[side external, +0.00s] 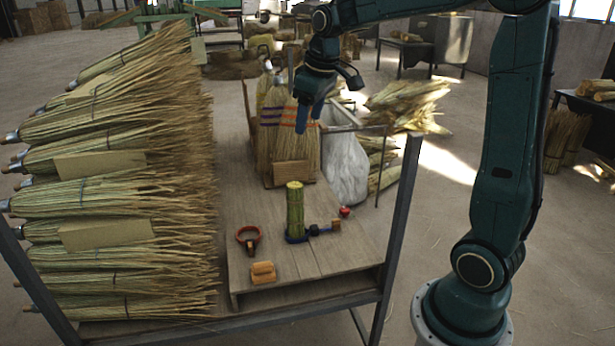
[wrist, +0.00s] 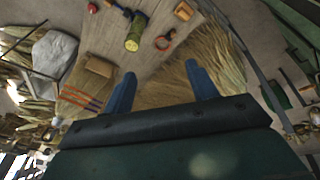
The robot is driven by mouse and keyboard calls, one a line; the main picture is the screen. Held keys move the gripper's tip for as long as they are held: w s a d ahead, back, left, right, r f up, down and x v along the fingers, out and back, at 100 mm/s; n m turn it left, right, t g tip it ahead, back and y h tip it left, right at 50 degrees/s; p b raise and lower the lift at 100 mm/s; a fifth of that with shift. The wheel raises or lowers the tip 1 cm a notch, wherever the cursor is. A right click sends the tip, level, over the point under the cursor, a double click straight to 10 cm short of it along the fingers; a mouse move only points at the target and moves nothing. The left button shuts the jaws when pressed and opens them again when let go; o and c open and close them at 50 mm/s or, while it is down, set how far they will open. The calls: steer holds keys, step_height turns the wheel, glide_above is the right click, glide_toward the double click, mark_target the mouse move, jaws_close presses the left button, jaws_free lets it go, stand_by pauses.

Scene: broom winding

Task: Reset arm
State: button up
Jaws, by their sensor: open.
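My gripper (side external: 308,118) hangs in the air over the back of the wooden workbench (side external: 350,250), in front of finished brooms. Its blue fingers point down. In the wrist view my gripper (wrist: 160,74) shows two fingers spread apart with nothing between them. A green bundle (side external: 295,205) stands upright on the bench on a dark blue holder (side external: 297,238), well below and apart from my gripper; the bundle also shows in the wrist view (wrist: 135,35).
Brooms (side external: 115,190) are stacked on the left. A red ring tool (side external: 248,238), an orange block (side external: 263,272) and a small red object (side external: 345,211) lie around the bundle. A metal post (side external: 398,230) rises at right.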

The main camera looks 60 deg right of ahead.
steer(key=s+a+f+t, duration=0.1)
steer(key=s+a, duration=0.6)
steer(key=s, duration=0.3)
steer(key=s+a+f+t+y, duration=0.1)
steer(key=s+a, duration=0.6)
steer(key=s, duration=0.4)
steer(key=shift+s+m, duration=0.25)
steer(key=shift+m, duration=0.15)
steer(key=shift+f, duration=0.1)
